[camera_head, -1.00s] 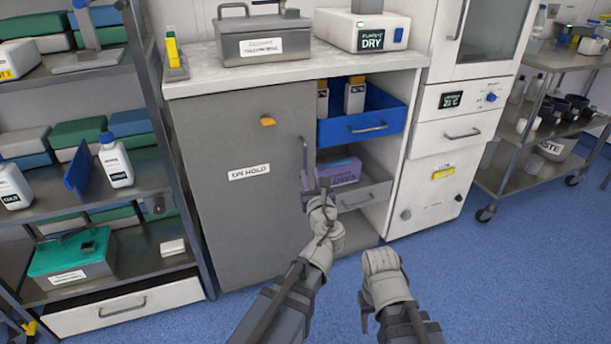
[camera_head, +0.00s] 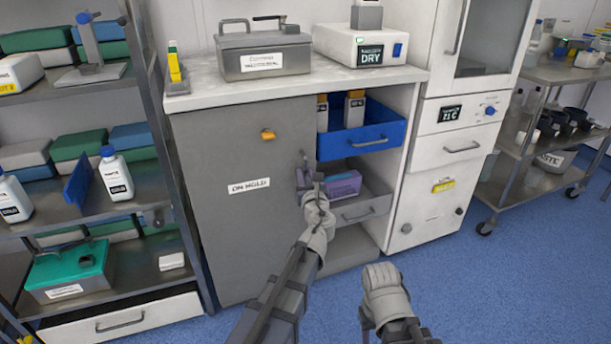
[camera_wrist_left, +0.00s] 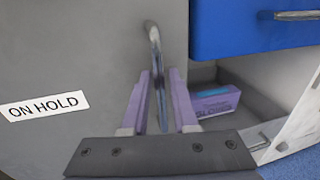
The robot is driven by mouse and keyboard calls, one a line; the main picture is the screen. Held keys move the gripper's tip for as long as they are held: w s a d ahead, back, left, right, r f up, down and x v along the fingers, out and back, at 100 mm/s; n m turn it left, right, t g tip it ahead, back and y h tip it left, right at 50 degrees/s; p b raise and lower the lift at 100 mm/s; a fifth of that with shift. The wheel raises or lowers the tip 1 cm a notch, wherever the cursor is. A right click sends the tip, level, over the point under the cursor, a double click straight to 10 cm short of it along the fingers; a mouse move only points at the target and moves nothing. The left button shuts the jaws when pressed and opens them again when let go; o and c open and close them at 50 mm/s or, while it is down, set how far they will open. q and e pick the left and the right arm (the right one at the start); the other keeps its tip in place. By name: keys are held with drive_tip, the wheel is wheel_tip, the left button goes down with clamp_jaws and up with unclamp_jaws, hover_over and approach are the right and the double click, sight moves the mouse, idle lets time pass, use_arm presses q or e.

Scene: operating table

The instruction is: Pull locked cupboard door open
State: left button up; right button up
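The grey cupboard door (camera_head: 225,225) carries an "ON HOLD" label (camera_head: 249,186) and looks closed. An orange latch piece (camera_head: 268,135) sits near its top right. The door's vertical metal handle (camera_wrist_left: 154,45) is at its right edge. My left gripper (camera_head: 310,180) is at the handle. In the left wrist view its two purple fingers stand on either side of the bar, with narrow gaps showing, so it looks open around the handle. The handle's lower part is partly hidden by the gripper. My right gripper (camera_head: 364,318) hangs low in front of the cupboard, its fingers mostly hidden.
Right of the door, an open bay holds a blue drawer (camera_head: 357,142) and a purple glove box (camera_head: 343,186) in a grey drawer (camera_head: 362,208). A shelf rack (camera_head: 170,130) stands close on the left. Blue floor (camera_head: 470,290) is free at the right front.

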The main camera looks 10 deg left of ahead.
use_arm(q)
clamp_jaws()
idle(1.4)
